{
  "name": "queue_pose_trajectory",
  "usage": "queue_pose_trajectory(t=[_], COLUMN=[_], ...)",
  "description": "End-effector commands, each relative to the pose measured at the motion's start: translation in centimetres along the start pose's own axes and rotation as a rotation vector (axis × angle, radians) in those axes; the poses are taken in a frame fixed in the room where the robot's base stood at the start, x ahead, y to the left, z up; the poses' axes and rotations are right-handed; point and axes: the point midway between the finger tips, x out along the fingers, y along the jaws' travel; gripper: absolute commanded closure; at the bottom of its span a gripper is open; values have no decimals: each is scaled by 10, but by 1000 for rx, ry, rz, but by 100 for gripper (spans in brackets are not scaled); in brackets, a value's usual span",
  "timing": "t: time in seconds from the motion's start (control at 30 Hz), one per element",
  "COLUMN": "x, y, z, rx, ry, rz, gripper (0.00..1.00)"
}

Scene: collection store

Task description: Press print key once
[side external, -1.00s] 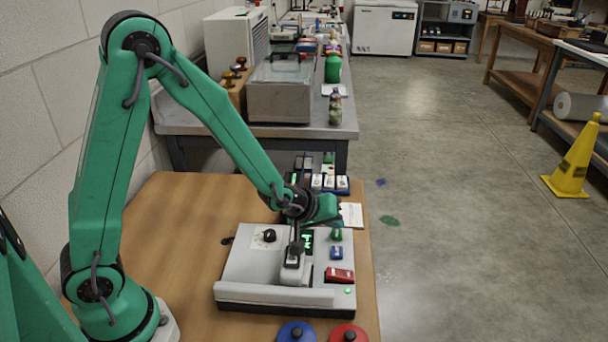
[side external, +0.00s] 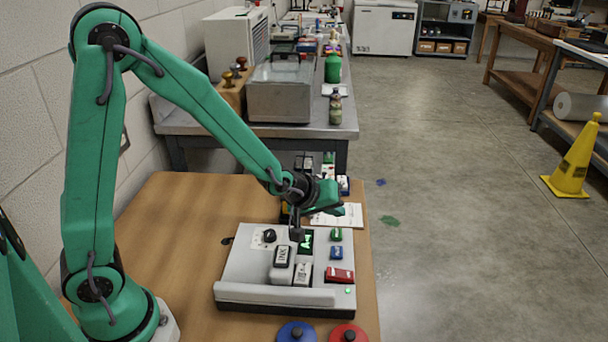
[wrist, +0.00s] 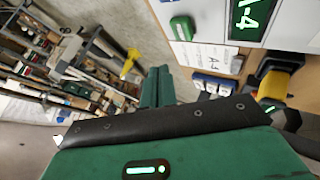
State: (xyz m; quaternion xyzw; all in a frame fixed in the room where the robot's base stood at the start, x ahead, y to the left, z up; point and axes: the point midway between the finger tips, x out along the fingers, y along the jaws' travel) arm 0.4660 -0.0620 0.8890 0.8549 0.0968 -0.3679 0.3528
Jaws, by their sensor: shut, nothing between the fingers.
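A pale grey machine (side external: 250,257) lies on the wooden table, with a black knob (side external: 270,236) and a dark display with green marks (side external: 306,240). Lettering on the keys is too small to read, so I cannot tell which is the print key. My gripper (side external: 297,236) is shut and empty, pointing down above the machine, near the display and behind the white keys.
A white card (side external: 337,216) lies behind the machine, marked A-4 in the wrist view. Blue and white blocks (wrist: 213,84) stand beyond it. A blue disc (side external: 297,333) and a red disc (side external: 348,334) with black knobs sit at the front. The left table is clear.

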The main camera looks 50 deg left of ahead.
Motion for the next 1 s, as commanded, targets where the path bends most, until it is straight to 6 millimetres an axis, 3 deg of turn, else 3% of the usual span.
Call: queue_pose_trajectory(t=[0.3,1.0], x=[-12,-13], y=[8,9], z=[-8,-8], rx=[0,4], ry=[0,0], rz=[0,-1], gripper=[100,100])
